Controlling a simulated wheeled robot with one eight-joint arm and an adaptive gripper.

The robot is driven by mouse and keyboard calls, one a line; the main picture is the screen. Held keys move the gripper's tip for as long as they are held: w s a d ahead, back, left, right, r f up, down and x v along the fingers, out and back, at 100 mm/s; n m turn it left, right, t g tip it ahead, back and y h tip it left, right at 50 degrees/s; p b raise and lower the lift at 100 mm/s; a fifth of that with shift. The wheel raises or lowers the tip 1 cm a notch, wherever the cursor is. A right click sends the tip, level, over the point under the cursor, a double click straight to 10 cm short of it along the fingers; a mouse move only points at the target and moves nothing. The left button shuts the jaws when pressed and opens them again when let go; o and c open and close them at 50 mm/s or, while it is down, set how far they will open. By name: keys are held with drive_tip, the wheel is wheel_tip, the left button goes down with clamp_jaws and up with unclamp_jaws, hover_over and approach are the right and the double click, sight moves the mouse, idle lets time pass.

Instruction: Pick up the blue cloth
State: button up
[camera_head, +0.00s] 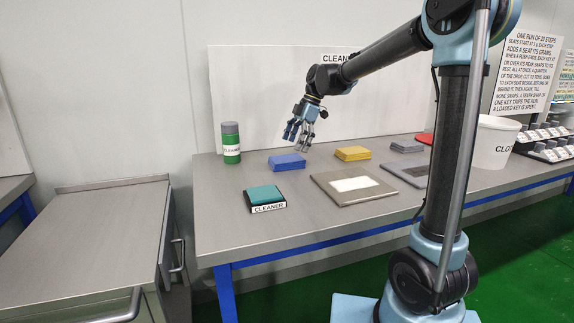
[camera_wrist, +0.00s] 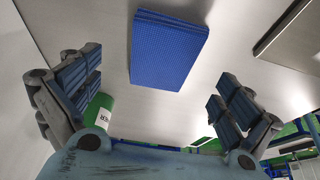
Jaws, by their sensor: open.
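The blue cloth (camera_head: 287,162) lies folded flat on the grey metal table in the head view, between the green bottle and the yellow cloth. In the wrist view the blue cloth (camera_wrist: 169,50) shows at the upper middle, beyond the fingertips. My gripper (camera_head: 300,134) is above the cloth and a little to its right in the head view, with clear space between them. In the wrist view my gripper (camera_wrist: 150,88) has its fingers spread wide, with nothing between them.
A green bottle (camera_head: 231,143) stands left of the cloth. A teal pad (camera_head: 264,194) sits on a stand labelled CLEANER in front. A yellow cloth (camera_head: 352,153) lies to the right. A grey slab (camera_head: 320,181) with a white patch lies front right. A white bucket (camera_head: 494,142) stands far right.

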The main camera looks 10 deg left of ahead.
sight(287, 158)
drive_tip(key=x, duration=0.4)
drive_tip(key=shift+s+a+r, duration=0.1)
drive_tip(key=shift+s+a, duration=0.15)
drive_tip(key=shift+s, duration=0.1)
drive_tip(key=shift+s+a+f, duration=0.1)
drive_tip(key=shift+a+f, duration=0.05)
drive_tip(key=shift+f, duration=0.35)
drive_tip(key=c, duration=1.2)
